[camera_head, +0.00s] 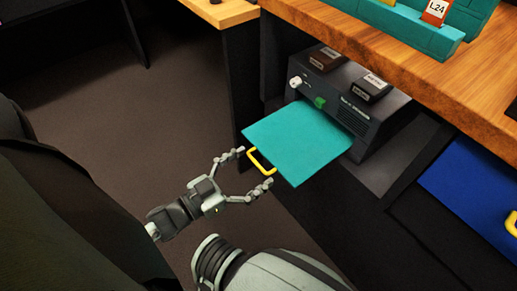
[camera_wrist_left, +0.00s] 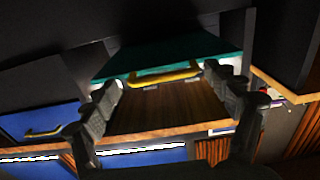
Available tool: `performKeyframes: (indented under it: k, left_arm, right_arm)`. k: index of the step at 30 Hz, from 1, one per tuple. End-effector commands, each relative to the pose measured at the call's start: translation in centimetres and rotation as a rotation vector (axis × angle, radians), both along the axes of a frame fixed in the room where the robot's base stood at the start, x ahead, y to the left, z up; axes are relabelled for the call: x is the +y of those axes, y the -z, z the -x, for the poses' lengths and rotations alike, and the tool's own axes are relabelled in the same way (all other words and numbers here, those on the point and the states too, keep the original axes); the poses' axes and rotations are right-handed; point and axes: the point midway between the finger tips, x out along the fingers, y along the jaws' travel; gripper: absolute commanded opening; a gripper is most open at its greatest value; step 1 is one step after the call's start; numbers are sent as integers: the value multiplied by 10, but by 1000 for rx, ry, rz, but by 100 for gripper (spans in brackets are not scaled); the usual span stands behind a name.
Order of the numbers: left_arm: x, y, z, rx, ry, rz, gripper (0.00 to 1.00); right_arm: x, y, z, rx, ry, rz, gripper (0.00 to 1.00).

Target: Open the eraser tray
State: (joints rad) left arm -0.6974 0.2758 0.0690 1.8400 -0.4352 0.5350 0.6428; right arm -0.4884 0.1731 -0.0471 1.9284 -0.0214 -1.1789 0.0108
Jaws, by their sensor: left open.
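A flat teal panel (camera_head: 300,140) with a yellow handle (camera_head: 262,162) on its front edge sticks out in front of a dark box device. I read no label that names it as the eraser tray. My left gripper (camera_head: 255,167) is open, with one finger towards each end of the yellow handle. In the left wrist view the handle (camera_wrist_left: 165,77) and the teal panel (camera_wrist_left: 175,52) show between the open fingers (camera_wrist_left: 166,84). Whether a finger touches the handle I cannot tell. My right gripper is not seen.
The dark box device (camera_head: 350,98) has a white knob, a green button and two dark blocks on top. A wooden worktop (camera_head: 400,65) with a teal holder (camera_head: 410,15) overhangs it. A blue panel (camera_head: 470,185) with a yellow handle is at right. Open floor (camera_head: 140,130) lies left.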

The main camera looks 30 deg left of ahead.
Motion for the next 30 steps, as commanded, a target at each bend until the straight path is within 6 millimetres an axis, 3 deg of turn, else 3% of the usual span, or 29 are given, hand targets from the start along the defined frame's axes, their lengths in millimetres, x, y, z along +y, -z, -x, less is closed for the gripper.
performKeyframes:
  k: [6,12,18,30]
  left_arm:
    - [16,1,47,6,1,1,87]
    - [27,1,80,3,2,1,87]
    - [32,0,93,0,3,2,87]
    - [33,0,94,-1,3,1,87]
  right_arm:
    - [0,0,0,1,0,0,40]
    - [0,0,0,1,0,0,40]
    - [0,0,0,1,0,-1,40]
    - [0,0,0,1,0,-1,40]
